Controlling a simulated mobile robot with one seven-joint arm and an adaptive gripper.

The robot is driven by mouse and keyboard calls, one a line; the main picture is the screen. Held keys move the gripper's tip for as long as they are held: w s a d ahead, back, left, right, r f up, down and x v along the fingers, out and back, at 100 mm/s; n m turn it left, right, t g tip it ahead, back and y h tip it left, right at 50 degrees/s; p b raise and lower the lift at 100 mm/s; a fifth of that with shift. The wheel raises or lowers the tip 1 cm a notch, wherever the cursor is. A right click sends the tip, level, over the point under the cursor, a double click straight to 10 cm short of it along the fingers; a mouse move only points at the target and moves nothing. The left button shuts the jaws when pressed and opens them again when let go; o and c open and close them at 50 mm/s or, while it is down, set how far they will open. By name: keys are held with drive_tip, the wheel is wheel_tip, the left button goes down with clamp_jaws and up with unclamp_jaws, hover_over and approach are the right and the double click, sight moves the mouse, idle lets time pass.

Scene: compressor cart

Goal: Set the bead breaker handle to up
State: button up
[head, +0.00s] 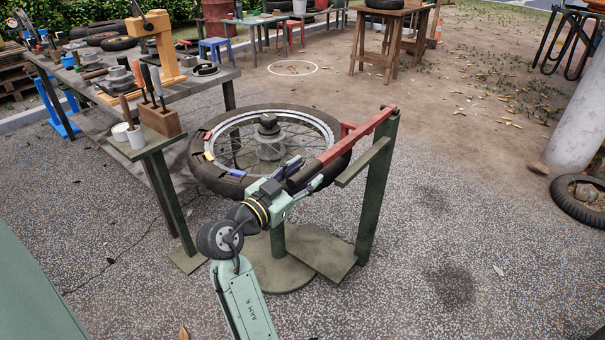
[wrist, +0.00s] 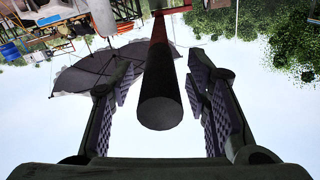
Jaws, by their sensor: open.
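The bead breaker handle (head: 357,136) is a red bar on a green post (head: 378,190). It slopes down from its pivot at the post's top toward the lower left, over the tyre's right side, and ends in a dark grip. My gripper (head: 308,174) is open at that end, one finger on each side of the grip. In the wrist view the dark round grip (wrist: 166,112) points at the camera between the two padded fingers, with gaps visible on both sides. The fingers partly hide the grip in the head view.
A tyre on a spoked wheel (head: 208,165) lies flat on the stand, just beyond my gripper. A tool block (head: 160,120) on a small shelf and a cluttered workbench (head: 215,77) stand to the left. The paved ground at right is clear up to a loose tyre (head: 575,204).

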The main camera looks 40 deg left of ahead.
clamp_jaws()
idle(0.5)
idle(0.3)
